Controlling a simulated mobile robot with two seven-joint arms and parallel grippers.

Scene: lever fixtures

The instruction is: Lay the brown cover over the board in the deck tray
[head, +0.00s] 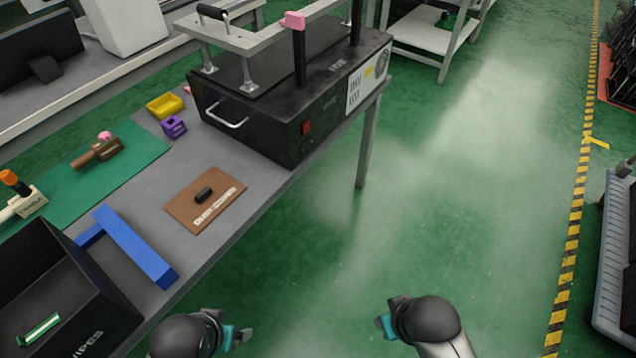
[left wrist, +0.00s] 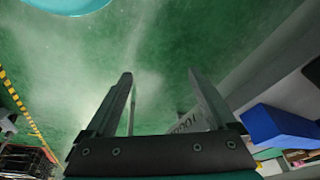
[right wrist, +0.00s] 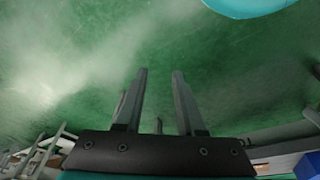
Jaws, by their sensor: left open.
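The brown cover (head: 205,205), a flat plate with a black grip block (head: 203,195) and a pale label strip, lies on the grey bench. I cannot make out the board or a deck tray. My left gripper (left wrist: 160,76) is open and empty over the floor beside the bench; in the head view its hand (head: 232,337) is at the bottom, below and right of the cover. My right gripper (right wrist: 160,73) is empty, its fingers apart with a narrower gap; its hand (head: 385,324) is farther right, over the floor.
A black machine (head: 262,140) with a front handle and a grey lever frame stands behind the cover. Left of the cover are a blue bar (head: 135,245), a black bin (head: 75,290) and a green mat (head: 60,195) with tools. A purple block (head: 173,126) and yellow tray (head: 165,106) sit farther back.

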